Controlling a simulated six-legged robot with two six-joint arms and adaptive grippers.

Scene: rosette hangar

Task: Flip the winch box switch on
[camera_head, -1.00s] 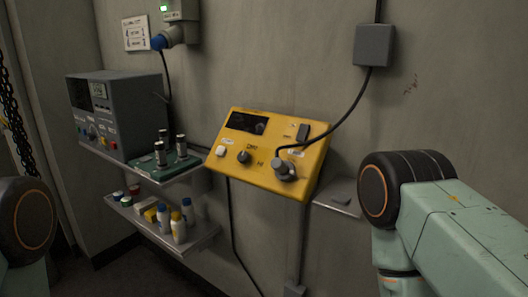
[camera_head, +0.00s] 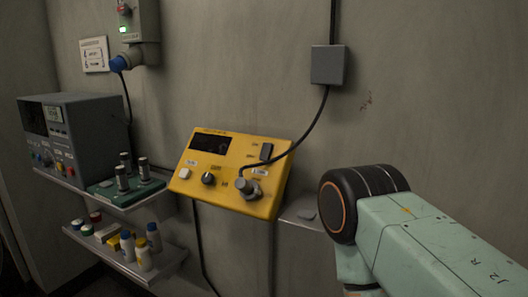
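A yellow control box (camera_head: 230,172), which looks like the winch box, is mounted tilted in front of the wall at the centre. The rocker's position is too small to tell. My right arm shows at the right of the box, apart from it; its gripper is out of view. My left gripper is out of view.
A grey instrument (camera_head: 88,135) and a green block with several cylinders (camera_head: 125,190) stand on the left shelf. Several small bottles (camera_head: 143,254) fill a lower shelf (camera_head: 170,264). A grey junction box (camera_head: 329,65) is on the wall. A small shelf (camera_head: 298,216) is right of the yellow box.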

